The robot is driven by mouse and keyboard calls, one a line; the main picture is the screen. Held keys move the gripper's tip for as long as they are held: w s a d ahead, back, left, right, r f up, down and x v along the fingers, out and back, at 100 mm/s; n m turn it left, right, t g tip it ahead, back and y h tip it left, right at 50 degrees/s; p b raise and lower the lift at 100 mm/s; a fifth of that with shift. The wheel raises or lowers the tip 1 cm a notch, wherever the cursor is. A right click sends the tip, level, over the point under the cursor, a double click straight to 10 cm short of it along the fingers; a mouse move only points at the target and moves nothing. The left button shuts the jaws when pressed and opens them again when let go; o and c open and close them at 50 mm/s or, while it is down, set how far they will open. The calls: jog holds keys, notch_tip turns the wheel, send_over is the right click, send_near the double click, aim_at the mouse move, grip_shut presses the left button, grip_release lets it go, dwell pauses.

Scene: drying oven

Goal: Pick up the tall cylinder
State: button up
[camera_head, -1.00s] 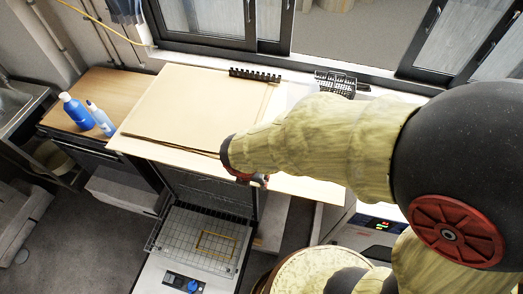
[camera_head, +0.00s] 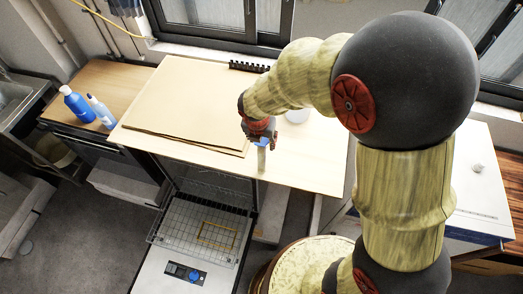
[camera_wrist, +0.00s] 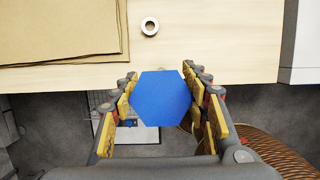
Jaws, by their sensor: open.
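The tall cylinder (camera_head: 261,159) shows in the head view as a narrow grey upright shape with blue above it, near the front edge of the pale table (camera_head: 310,170). My gripper (camera_head: 262,138) is at its upper end. In the wrist view, a blue hexagonal face (camera_wrist: 160,98) fills the space between the open fingers of my gripper (camera_wrist: 161,100). The fingers lie close on both sides; I cannot tell whether they touch it. The rest of the cylinder is hidden below the blue face there.
Brown sheets (camera_head: 190,105) cover the table's left part. Blue bottles (camera_head: 78,104) stand on the left cabinet. An open oven door with a wire rack (camera_head: 200,232) is below in front. A white box (camera_head: 480,185) stands right.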

aim_at(262, 156)
jog(key=x, duration=0.2)
jog(key=shift+s+f, duration=0.15)
jog(key=shift+f, duration=0.25)
jog(key=shift+c, duration=1.4)
jog(key=c, duration=0.6)
jog(key=shift+r, duration=0.1)
jog(key=shift+c, duration=0.7)
